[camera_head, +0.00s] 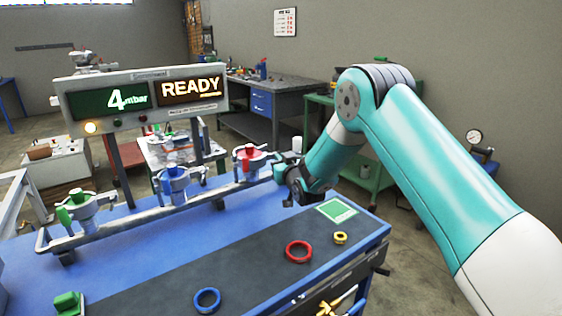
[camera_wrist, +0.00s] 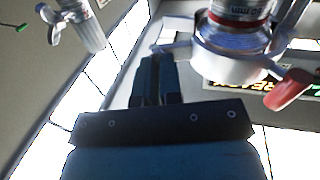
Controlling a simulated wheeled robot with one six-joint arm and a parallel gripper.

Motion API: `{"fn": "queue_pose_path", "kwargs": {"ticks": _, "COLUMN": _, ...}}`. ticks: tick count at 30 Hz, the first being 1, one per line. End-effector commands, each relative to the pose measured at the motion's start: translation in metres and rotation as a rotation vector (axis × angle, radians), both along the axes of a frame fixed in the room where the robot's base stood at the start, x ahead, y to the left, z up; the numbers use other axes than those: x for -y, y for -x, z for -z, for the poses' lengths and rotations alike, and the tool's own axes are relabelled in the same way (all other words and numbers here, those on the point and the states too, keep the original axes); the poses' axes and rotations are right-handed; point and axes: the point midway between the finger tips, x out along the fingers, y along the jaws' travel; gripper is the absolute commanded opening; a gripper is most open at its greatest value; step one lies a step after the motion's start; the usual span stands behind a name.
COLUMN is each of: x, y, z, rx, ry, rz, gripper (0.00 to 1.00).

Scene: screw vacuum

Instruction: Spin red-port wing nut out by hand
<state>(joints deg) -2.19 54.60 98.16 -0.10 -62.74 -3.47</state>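The red port (camera_head: 250,157) is a clamped fitting with red parts at the right end of the metal manifold rail (camera_head: 150,212). In the wrist view its pale clamp ring (camera_wrist: 235,62) and red lever (camera_wrist: 288,90) show large at upper right. My gripper (camera_head: 283,172) is just right of the red port. In the wrist view, my gripper's dark fingers (camera_wrist: 155,60) are close together, with their tips beside a silver piece (camera_wrist: 176,47) on the clamp's left, perhaps the wing nut. I cannot tell whether they touch or grip it.
Blue (camera_head: 171,180) and green (camera_head: 80,208) ports stand further left. A display (camera_head: 145,98) above reads 4 mbar and READY. Blue (camera_head: 207,300), red (camera_head: 299,251) and yellow (camera_head: 340,238) rings and a green card (camera_head: 338,210) lie on the bench. The dark bench strip is otherwise mostly clear.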

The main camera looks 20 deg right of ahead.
Motion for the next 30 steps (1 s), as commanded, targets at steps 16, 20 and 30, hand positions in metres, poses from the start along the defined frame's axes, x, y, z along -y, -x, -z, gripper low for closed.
{"fn": "queue_pose_path", "kwargs": {"ticks": 16, "x": 0.0001, "y": 0.0000, "z": 0.0036, "rx": 0.010, "ry": 0.192, "rz": 0.000, "gripper": 0.00}}
{"fn": "queue_pose_path", "kwargs": {"ticks": 20, "x": 0.0001, "y": 0.0000, "z": 0.0041, "rx": 0.016, "ry": 0.307, "rz": 0.001, "gripper": 0.00}}
{"fn": "queue_pose_path", "kwargs": {"ticks": 30, "x": 0.0001, "y": 0.0001, "z": 0.0036, "rx": 0.029, "ry": 0.630, "rz": 0.001, "gripper": 0.00}}
